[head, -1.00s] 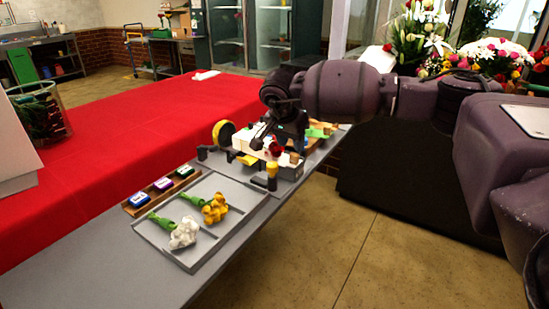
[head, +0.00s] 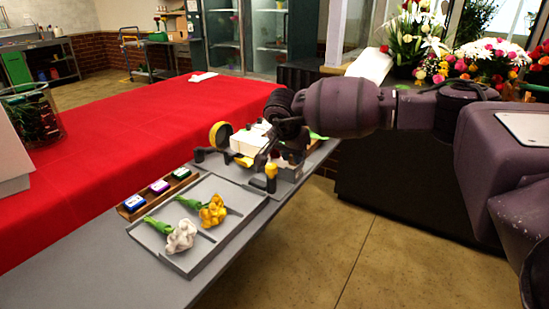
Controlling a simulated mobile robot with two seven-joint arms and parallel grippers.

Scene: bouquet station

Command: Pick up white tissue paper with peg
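A white block-like item (head: 249,142), which may be the white tissue paper, stands in the cluttered holder at the far end of the grey side table. I cannot make out a peg on it. My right gripper (head: 272,147) reaches down from above at the right side of this white item. Its dark fingers are small and merge with the dark parts behind, so I cannot tell whether they are open or touch anything. The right wrist and forearm hide part of the holder. My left gripper is not in view.
A grey tray (head: 190,262) nearer me holds a white flower (head: 181,236) and a yellow flower (head: 213,211). A wooden box (head: 128,215) of small colored blocks sits beside it. A yellow-topped post (head: 271,172) stands close to the gripper. The red-covered table (head: 110,150) is mostly clear.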

